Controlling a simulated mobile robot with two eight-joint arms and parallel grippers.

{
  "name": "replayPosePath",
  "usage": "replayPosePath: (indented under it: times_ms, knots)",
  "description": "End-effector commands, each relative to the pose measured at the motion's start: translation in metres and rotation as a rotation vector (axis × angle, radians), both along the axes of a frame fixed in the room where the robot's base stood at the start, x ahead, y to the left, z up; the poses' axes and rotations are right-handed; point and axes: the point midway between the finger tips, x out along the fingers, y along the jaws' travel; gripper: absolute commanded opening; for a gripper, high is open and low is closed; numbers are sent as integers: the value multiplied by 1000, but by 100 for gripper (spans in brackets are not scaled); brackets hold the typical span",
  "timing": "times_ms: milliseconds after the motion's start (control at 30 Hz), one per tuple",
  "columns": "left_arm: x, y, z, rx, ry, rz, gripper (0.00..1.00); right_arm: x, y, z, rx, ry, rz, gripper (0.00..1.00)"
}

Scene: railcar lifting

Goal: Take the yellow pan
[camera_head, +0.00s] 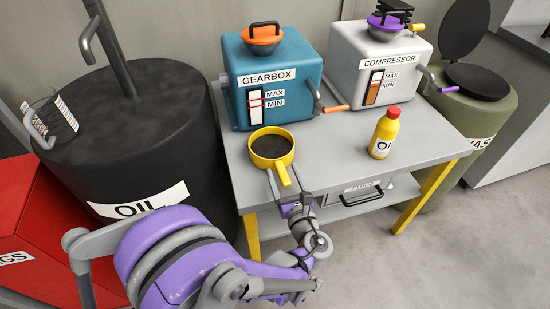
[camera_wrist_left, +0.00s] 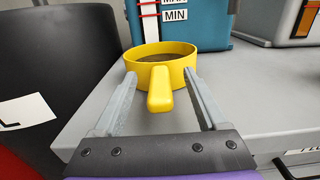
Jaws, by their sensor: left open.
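The yellow pan (camera_head: 271,148) stands upright on the grey table, near its left front corner, with dark contents inside. Its handle points toward the front edge of the table. My left gripper (camera_head: 281,184) is open, with its fingers on either side of the pan's handle. In the left wrist view the yellow pan (camera_wrist_left: 161,62) is straight ahead, and its handle lies between the open fingers of my left gripper (camera_wrist_left: 160,80), with gaps on both sides. My right gripper is not in view.
The blue gearbox (camera_head: 270,80) stands behind the pan. A yellow oil bottle (camera_head: 384,135) with a red cap and the white compressor (camera_head: 372,68) stand to the right. A black oil drum (camera_head: 150,130) is close on the left. The grey table (camera_head: 325,160) is clear between pan and bottle.

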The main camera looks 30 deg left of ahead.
Motion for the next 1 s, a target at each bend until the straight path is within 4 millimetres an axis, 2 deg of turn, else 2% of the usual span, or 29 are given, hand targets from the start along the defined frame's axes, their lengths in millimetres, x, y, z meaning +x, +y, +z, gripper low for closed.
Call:
replayPosePath:
  times_ms: [33, 200, 467, 867, 900, 1000]
  knots:
    - [5, 9, -2, 2, 1, 4, 75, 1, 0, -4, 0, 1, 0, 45]
    - [17, 21, -1, 1, 0, 1, 75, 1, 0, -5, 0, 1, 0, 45]
    - [18, 22, -1, 0, 0, -1, 75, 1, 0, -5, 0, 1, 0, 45]
    - [18, 22, -1, 0, 0, 0, 3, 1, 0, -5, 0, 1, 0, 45]
    - [18, 22, -1, 0, 0, 0, 0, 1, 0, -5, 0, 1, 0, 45]
    - [18, 22, -1, -1, 1, 0, 0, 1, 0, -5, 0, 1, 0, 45]
